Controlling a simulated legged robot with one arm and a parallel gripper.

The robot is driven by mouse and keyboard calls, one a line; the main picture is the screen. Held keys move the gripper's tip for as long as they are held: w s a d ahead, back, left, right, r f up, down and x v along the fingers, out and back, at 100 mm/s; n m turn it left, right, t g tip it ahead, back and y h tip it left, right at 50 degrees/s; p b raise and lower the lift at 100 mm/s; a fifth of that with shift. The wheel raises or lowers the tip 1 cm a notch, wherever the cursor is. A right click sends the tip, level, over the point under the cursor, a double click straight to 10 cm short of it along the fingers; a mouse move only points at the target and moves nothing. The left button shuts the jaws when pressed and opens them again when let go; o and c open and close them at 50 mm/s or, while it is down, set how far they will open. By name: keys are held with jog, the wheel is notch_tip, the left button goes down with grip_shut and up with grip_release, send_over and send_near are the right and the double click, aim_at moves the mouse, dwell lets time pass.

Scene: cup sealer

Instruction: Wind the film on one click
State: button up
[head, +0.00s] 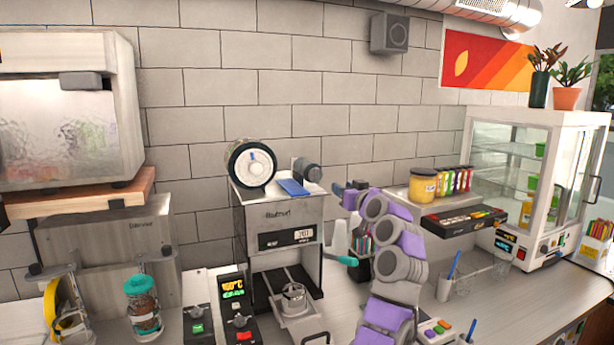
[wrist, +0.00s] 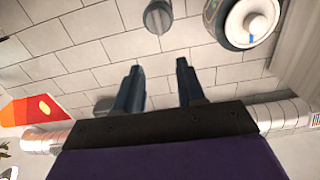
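The cup sealer (head: 279,222) stands upright on the counter left of my arm. Its large film roll (head: 252,164), with a white face and a blue centre mark, sits on top at the left; it also shows in the wrist view (wrist: 247,22) at the top right. A smaller grey roller (head: 307,171) sits on top at the right, and in the wrist view (wrist: 158,16) it lies beyond the fingertips. My gripper (wrist: 158,70) is open, with nothing between its fingers. In the head view my gripper (head: 349,187) is right of the small roller and apart from it.
A blue piece (head: 292,187) lies on the sealer's top. A teal-tipped lever (head: 346,260) sticks out at its right side. A metal cup holder (head: 293,299) is at its front. Control boxes (head: 238,318) stand front left. A shelf with a yellow jar (head: 423,186) is right of my arm.

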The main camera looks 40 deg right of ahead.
jog(key=p, duration=0.6)
send_near(319, 173)
jog(key=p+x, duration=0.1)
jog(key=x, duration=0.1)
jog(key=p+x, duration=0.1)
jog(key=x, duration=0.2)
jog(key=shift+w+a, duration=0.15)
jog(key=shift+w, duration=0.25)
jog(key=shift+w+r+p, duration=0.2)
jog(key=shift+w+p, duration=0.35)
jog(key=shift+p, duration=0.3)
jog(key=shift+w+d+f+p, duration=0.1)
jog(key=shift+w+d+p, duration=0.05)
jog(key=shift+w+p, duration=0.3)
jog(key=shift+w+d+f+p, duration=0.15)
jog(key=shift+w+p, duration=0.2)
jog(key=shift+w, duration=0.15)
jog(key=shift+s+d, duration=0.1)
jog(key=shift+d, duration=0.15)
jog(key=c, duration=0.6)
grip_shut()
